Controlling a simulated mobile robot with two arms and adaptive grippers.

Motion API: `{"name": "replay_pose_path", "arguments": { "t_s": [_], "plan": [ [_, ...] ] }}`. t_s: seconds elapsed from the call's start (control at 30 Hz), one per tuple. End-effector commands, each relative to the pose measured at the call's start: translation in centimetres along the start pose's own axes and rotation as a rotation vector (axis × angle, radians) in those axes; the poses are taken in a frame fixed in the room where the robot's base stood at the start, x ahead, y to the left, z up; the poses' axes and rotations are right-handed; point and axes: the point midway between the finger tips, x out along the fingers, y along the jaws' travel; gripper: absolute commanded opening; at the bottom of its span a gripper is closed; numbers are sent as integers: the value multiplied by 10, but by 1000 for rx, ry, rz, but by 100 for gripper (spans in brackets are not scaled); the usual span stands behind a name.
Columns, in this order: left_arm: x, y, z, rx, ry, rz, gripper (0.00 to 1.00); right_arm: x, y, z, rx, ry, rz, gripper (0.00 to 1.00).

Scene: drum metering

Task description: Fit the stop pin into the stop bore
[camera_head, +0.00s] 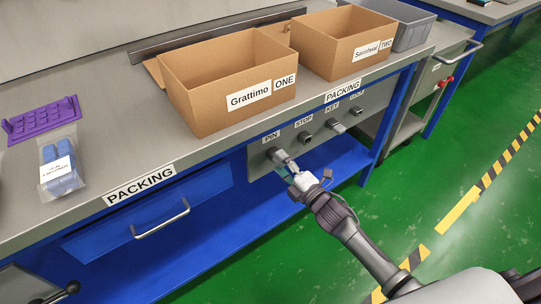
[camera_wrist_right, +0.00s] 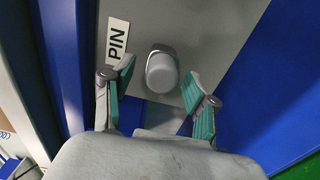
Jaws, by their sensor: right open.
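The grey rounded end of what seems to be the stop pin (camera_wrist_right: 161,74) stands out from the panel beside the PIN label (camera_wrist_right: 118,40) in the right wrist view. My right gripper (camera_wrist_right: 157,80) is open, with its green-padded fingers on either side of that end; no clear contact shows. In the head view my right gripper (camera_head: 284,162) is at the panel below the PIN label and hides most of the pin. The stop bore (camera_head: 304,137) looks like a dark round fitting under the STOP label, to the right of the gripper. My left gripper is not in view.
Further right on the panel are the KEY fitting (camera_head: 336,126) and the lock fitting (camera_head: 356,110). Above, cardboard boxes ONE (camera_head: 205,110) and TWO (camera_head: 330,58) stand on the bench. A blue drawer with a handle (camera_head: 160,220) is left of the panel.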

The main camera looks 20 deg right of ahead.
Motion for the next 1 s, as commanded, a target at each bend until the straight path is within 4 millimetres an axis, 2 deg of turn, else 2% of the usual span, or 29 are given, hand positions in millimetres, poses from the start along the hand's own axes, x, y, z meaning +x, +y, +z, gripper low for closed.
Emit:
{"name": "replay_pose_path", "arguments": {
  "t_s": [0.13,0.43,1.0],
  "plan": [
    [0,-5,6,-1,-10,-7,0,0,-1,2,0,-1,-1,58],
    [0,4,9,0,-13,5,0,0,0,2,0,-1,-1,58],
    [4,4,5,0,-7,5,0,0,0,2,0,-1,-1,58]
  ]
}}
